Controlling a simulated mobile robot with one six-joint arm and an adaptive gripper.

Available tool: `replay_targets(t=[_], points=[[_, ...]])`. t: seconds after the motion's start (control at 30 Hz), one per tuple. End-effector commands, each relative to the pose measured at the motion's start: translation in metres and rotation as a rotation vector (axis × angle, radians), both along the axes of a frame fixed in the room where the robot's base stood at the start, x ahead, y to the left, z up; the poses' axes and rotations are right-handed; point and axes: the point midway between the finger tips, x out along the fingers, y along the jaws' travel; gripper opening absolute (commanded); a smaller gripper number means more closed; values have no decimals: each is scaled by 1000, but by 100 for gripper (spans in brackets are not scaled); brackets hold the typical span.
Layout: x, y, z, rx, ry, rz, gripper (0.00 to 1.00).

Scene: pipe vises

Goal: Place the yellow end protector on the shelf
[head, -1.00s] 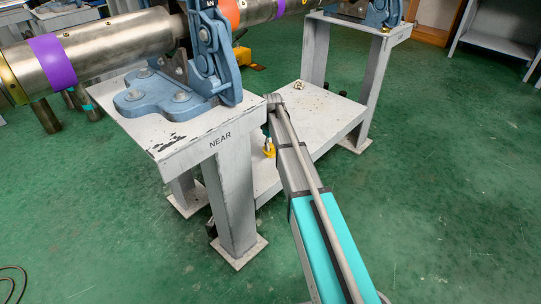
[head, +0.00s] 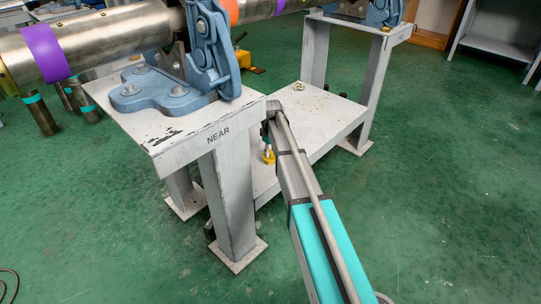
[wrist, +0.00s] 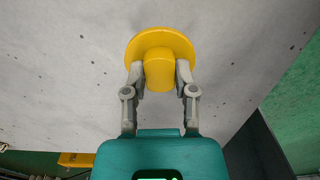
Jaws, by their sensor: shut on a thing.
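The yellow end protector (wrist: 160,62), a flanged cap with a round plug, is between the fingers of my gripper (wrist: 160,82) in the wrist view. The fingers are shut on the plug, with the wide flange beyond them. In the head view the yellow protector (head: 268,157) shows small beside my arm, at the low shelf (head: 325,112) between the stand legs. The shelf's pale speckled surface (wrist: 60,65) fills most of the wrist view behind the protector. I cannot tell whether the flange touches it. My arm hides part of the shelf in the head view.
The near stand (head: 228,195), marked NEAR, is left of my arm and carries a blue vise (head: 155,92) with a steel pipe (head: 100,42). A small pale object (head: 299,86) lies on the shelf's far part. Green floor at right is clear.

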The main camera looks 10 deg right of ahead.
Motion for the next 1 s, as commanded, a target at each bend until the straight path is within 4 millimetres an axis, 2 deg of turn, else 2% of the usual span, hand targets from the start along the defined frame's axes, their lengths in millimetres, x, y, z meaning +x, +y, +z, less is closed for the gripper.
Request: replay_targets(t=[0.5,0.53,0.7,1.0], points=[[0,1,-5,0,0,1,0],[0,1,-4,0,0,1,40],[0,1,-4,0,0,1,70],[0,1,-4,0,0,2,70]])
